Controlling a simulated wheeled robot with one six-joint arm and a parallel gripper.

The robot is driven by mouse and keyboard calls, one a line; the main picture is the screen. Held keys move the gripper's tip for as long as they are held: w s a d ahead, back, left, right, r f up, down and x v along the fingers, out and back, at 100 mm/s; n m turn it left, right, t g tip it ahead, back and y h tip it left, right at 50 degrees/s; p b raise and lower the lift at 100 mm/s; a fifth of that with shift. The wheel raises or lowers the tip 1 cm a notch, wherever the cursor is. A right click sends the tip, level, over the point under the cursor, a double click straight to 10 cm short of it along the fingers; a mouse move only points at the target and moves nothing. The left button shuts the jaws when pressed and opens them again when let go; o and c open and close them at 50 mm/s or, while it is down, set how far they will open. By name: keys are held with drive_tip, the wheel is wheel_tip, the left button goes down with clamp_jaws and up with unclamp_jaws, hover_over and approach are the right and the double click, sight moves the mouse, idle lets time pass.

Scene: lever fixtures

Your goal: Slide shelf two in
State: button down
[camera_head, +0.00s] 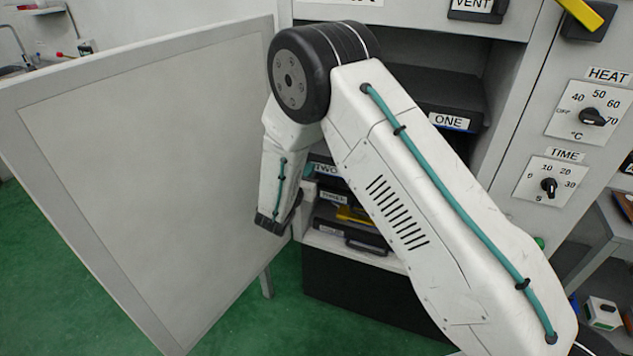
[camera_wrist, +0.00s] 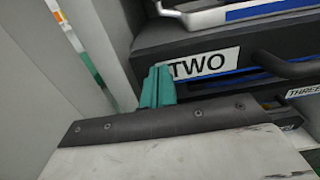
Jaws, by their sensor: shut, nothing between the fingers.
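Shelf two has a dark front with a white TWO label and shows in the wrist view (camera_wrist: 262,52), with a dark bar handle (camera_wrist: 288,68) to the right of the label. In the head view it is mostly hidden behind my arm; its label area (camera_head: 327,170) shows. My gripper (camera_wrist: 158,72) has teal fingers, shut and empty, at the left end of the TWO label. They overlap the shelf's front in the picture; I cannot tell whether they touch it. The gripper also shows in the head view (camera_head: 309,169), at the cabinet opening.
The large grey cabinet door (camera_head: 150,170) stands open on the left. Shelf ONE (camera_head: 450,121) is above, and shelf THREE (camera_wrist: 303,90) is below. HEAT (camera_head: 592,116) and TIME (camera_head: 548,187) dials are on the right panel. Green floor is clear below the door.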

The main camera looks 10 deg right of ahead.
drive_tip(key=x, duration=0.8)
drive_tip(key=shift+w+d, duration=0.25)
drive_tip(key=shift+w, duration=0.05)
drive_tip(key=shift+d+r, duration=0.1)
drive_tip(key=shift+r, duration=0.15)
